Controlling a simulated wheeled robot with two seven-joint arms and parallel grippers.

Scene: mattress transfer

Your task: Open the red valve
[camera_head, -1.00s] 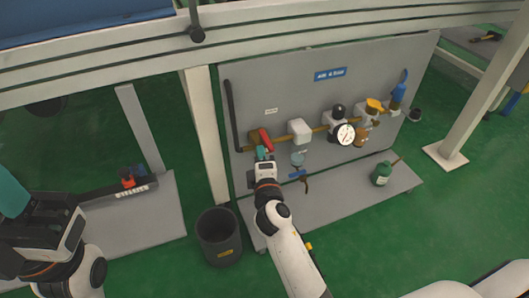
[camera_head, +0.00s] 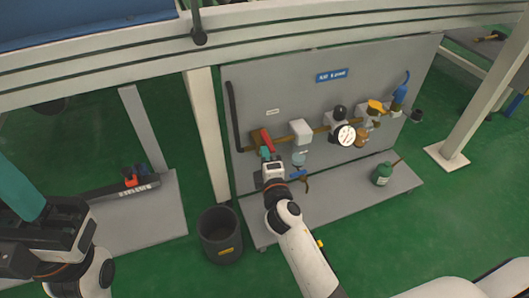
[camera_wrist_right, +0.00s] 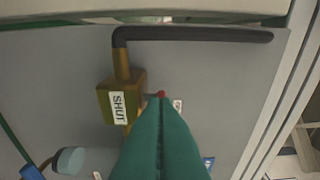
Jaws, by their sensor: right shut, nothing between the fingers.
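The red valve handle (camera_head: 262,137) is at the left end of the brass pipe on the grey panel. In the right wrist view only a small red bit of the handle (camera_wrist_right: 161,94) shows at my fingertips, beside a brass block (camera_wrist_right: 120,96) labelled "SHUT". My right gripper (camera_head: 267,153) is just below the handle in the head view, its teal fingers shut and empty. Its fingers (camera_wrist_right: 160,112) hide most of the handle in the wrist view; contact cannot be told. My left gripper (camera_head: 20,187) is at the far left edge, away from the valve, partly cut off.
A white box (camera_head: 301,131), a gauge (camera_head: 346,135) and a yellow-topped fitting (camera_head: 376,106) line the pipe to the right. A blue-handled part (camera_head: 299,175) is close beside my right gripper. A dark bin (camera_head: 219,236) stands on the floor.

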